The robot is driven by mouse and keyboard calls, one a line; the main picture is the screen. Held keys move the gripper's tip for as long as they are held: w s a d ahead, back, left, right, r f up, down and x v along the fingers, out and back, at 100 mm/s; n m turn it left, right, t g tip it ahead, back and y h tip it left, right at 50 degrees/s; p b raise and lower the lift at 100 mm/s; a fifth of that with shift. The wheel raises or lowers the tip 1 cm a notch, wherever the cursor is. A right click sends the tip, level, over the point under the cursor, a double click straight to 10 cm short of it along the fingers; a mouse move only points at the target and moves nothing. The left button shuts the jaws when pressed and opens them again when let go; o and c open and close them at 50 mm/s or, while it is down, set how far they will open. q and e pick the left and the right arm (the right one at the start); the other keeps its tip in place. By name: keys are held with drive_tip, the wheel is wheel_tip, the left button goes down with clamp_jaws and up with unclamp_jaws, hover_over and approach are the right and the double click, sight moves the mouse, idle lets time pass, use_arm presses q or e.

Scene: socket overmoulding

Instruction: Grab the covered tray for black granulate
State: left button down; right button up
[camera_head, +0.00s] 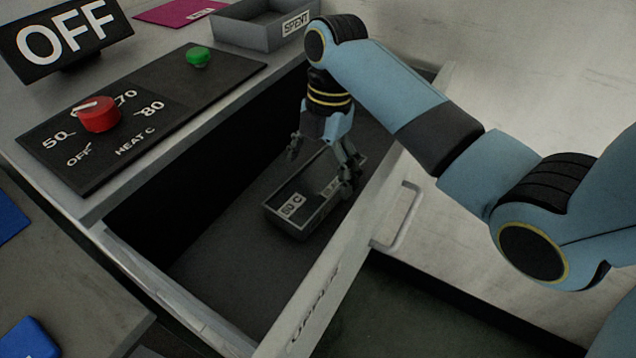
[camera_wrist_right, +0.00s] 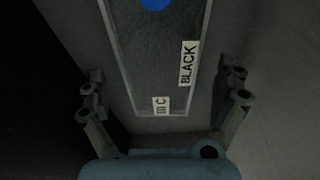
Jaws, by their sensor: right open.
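A grey rectangular tray (camera_head: 290,223) lies in the open drawer, with a white label ending in C. The wrist view shows the tray (camera_wrist_right: 150,60) from above, with a label reading BLACK, a smaller label and part of a blue disc at the top edge. Whether a clear cover lies on it I cannot tell for sure. My right gripper (camera_head: 320,170) reaches down into the drawer at the tray's far end. In the wrist view its open fingers (camera_wrist_right: 163,88) stand on either side of the tray, apart from its walls. My left gripper is out of view.
The drawer's front panel (camera_head: 330,290) with its handle (camera_head: 405,218) and its side walls surround the tray. Above is a heater panel with a red knob (camera_head: 100,114), a green button (camera_head: 198,56) and an OFF sign (camera_head: 67,38). A SPENT bin (camera_head: 262,30) stands behind.

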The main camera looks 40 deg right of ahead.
sight(318, 179)
drive_tip(key=shift+a+f, duration=0.15)
drive_tip(key=shift+f, duration=0.6)
drive_tip(key=shift+a+f, duration=0.15)
drive_tip(key=shift+f, duration=0.6)
drive_tip(key=c, duration=1.5)
drive_tip(key=shift+r, duration=0.1)
drive_tip(key=shift+c, duration=0.2)
